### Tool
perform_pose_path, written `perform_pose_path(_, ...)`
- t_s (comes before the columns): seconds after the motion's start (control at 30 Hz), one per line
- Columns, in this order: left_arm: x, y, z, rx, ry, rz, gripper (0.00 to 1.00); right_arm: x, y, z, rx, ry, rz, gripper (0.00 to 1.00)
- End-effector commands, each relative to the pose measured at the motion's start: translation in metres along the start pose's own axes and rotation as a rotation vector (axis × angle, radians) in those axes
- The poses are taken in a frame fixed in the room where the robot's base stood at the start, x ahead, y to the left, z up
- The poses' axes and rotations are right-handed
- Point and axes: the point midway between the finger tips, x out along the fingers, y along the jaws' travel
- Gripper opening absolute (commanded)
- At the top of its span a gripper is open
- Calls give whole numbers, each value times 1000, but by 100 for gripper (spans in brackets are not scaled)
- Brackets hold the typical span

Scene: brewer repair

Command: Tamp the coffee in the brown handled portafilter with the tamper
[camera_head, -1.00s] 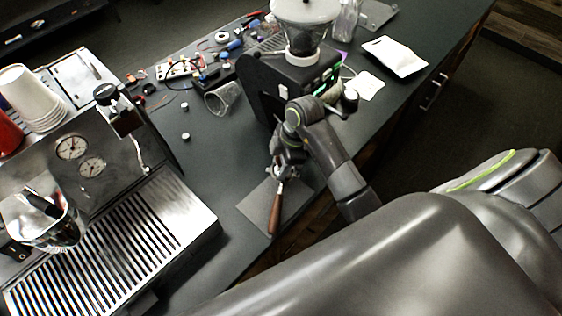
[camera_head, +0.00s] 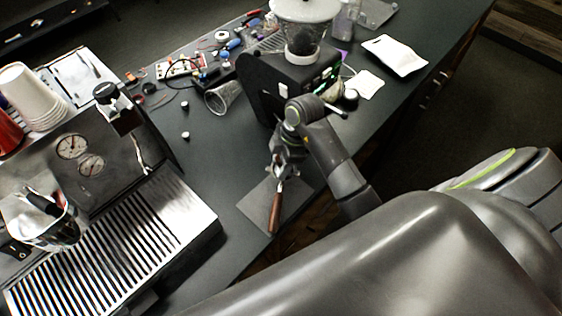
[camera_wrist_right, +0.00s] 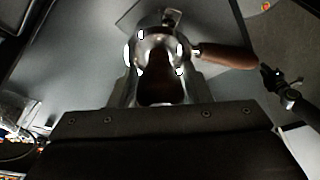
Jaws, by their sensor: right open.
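The portafilter with the brown handle (camera_head: 276,210) lies at the grey mat (camera_head: 253,208) near the counter's front edge. In the right wrist view its metal head is just beyond my fingers, and its brown handle (camera_wrist_right: 230,57) points right. A dark brown rounded grip, which looks like the tamper (camera_wrist_right: 160,88), stands over the metal head between my fingers. My right gripper (camera_head: 284,160) is open around this grip, directly above the portafilter head. The coffee is hidden. I cannot tell whether the tamper's base rests inside the basket. My left gripper is not in view.
A grinder (camera_head: 290,75) stands just behind my right gripper. The espresso machine (camera_head: 105,235) takes up the left side. A clear tumbler (camera_head: 222,97) lies behind, near loose parts and tools. White packaging (camera_head: 396,55) lies at the right. Counter between machine and mat is clear.

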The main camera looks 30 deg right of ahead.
Motion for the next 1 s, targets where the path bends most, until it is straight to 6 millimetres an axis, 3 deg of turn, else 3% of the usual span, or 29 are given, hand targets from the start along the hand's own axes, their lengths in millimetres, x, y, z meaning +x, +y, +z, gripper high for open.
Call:
perform_pose_path(0.93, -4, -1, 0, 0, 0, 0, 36, -20, 0, -6, -1, 0, 1, 44)
perform_pose_path(1.0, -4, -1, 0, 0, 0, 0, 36, -20, 0, -6, -1, 0, 1, 35)
